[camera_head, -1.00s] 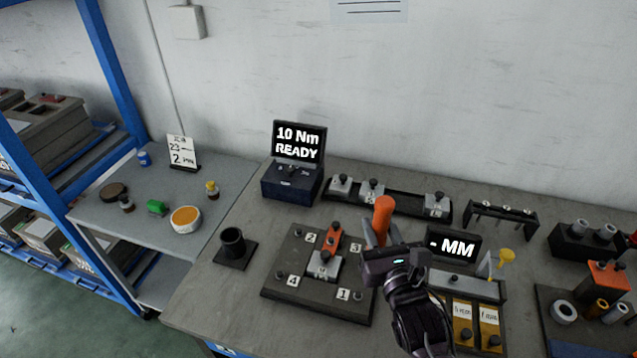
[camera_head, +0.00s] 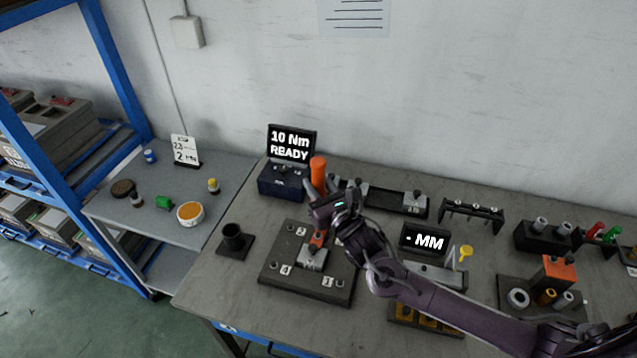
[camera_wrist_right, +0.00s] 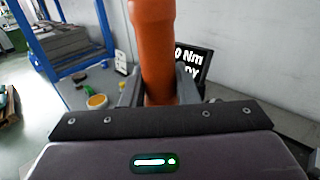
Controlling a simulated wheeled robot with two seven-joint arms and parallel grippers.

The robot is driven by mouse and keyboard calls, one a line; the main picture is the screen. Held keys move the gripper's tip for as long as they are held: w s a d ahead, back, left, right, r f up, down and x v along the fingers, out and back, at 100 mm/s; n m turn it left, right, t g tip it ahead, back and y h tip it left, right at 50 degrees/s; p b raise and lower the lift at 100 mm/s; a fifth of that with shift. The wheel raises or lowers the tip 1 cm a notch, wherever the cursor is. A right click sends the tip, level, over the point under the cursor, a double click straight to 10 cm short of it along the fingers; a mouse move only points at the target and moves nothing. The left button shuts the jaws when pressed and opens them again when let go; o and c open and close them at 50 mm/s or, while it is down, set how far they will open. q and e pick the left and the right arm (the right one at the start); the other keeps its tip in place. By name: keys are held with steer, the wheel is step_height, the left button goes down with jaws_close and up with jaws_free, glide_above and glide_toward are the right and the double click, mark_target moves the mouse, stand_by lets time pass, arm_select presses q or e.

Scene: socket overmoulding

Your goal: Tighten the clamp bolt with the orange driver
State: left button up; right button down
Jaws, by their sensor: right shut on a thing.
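The orange driver (camera_head: 318,172) is held upright in my right gripper (camera_head: 316,192), which is shut on it; the driver also fills the middle of the right wrist view (camera_wrist_right: 155,50). The driver is over the back part of the dark fixture plate (camera_head: 280,280), which has numbered corners. An orange clamp piece (camera_head: 317,241) and a grey metal block (camera_head: 312,260) sit at the middle of the plate. The gripper hides part of the plate, and I cannot tell whether the driver's tip touches the bolt. My left gripper is not in view.
A torque display (camera_head: 291,146) reading "10 Nm READY" stands behind the plate. A black cup holder (camera_head: 234,240) stands left of it. A display reading "MM" (camera_head: 425,240), a rack (camera_head: 472,213) and a tray of yellow parts (camera_head: 402,313) lie to the right.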

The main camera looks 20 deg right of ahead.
steer(key=shift+r, duration=0.15)
steer(key=shift+w+f, duration=0.1)
steer(key=shift+f, duration=0.2)
steer(key=shift+f+b, duration=1.25)
steer(key=shift+f, duration=0.2)
steer(key=shift+f+b, duration=0.95)
steer(key=shift+f, duration=0.35)
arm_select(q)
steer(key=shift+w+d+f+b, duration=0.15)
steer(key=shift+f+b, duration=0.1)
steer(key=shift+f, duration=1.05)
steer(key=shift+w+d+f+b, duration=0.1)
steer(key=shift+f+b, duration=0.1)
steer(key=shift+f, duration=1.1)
arm_select(e)
steer(key=shift+f, duration=0.65)
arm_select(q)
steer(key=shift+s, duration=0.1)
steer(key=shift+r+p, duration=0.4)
